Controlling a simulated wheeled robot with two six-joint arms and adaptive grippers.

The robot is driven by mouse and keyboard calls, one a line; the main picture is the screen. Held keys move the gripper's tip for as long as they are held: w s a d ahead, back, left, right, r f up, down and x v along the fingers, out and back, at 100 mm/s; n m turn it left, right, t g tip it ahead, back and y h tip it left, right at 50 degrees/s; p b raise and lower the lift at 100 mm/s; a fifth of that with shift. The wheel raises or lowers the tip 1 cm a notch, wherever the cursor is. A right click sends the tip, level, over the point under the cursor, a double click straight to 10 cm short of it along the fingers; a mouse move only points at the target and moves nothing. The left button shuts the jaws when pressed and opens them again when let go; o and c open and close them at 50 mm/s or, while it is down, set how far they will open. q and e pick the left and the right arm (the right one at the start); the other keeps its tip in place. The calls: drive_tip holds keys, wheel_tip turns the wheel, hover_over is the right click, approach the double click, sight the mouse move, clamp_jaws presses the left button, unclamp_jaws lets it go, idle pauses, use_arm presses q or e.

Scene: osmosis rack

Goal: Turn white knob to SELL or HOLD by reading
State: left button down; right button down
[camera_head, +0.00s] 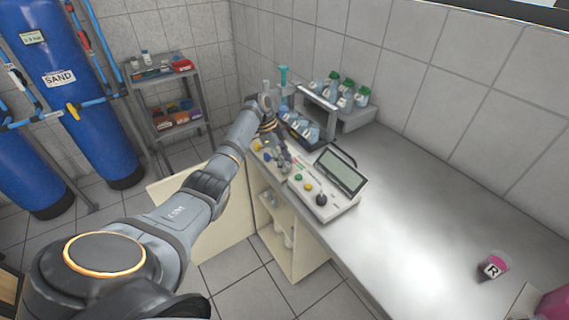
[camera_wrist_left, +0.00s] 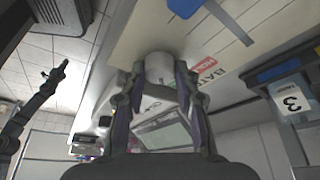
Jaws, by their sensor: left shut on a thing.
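The white knob (camera_wrist_left: 158,66) is a pale round cylinder on a cream panel (camera_wrist_left: 215,30) in the left wrist view. My left gripper (camera_wrist_left: 159,75) has a finger on each side of it and is shut on it. The panel carries lettering starting "BAT" and a small red label, too tilted to read surely. In the head view my left gripper (camera_head: 284,162) reaches down over the cream panel's edge at the bench front and hides the knob. A meter (camera_head: 341,171) with a grey screen stands right of the gripper; its reading is not legible. My right gripper is out of view.
Blue-labelled bottles (camera_head: 303,127) and a small rack (camera_head: 318,103) stand behind the gripper. A pink-topped container marked R (camera_head: 493,265) is at the lower right. The bench (camera_head: 420,190) between is clear. Blue tanks (camera_head: 80,90) and a shelf (camera_head: 168,98) are at left.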

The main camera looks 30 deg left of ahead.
use_arm(q)
drive_tip(key=shift+r+m, duration=0.1)
drive_tip(key=shift+m, duration=0.2)
drive_tip(key=c, duration=1)
unclamp_jaws()
drive_tip(key=v, duration=1.2)
drive_tip(key=shift+w, duration=0.15)
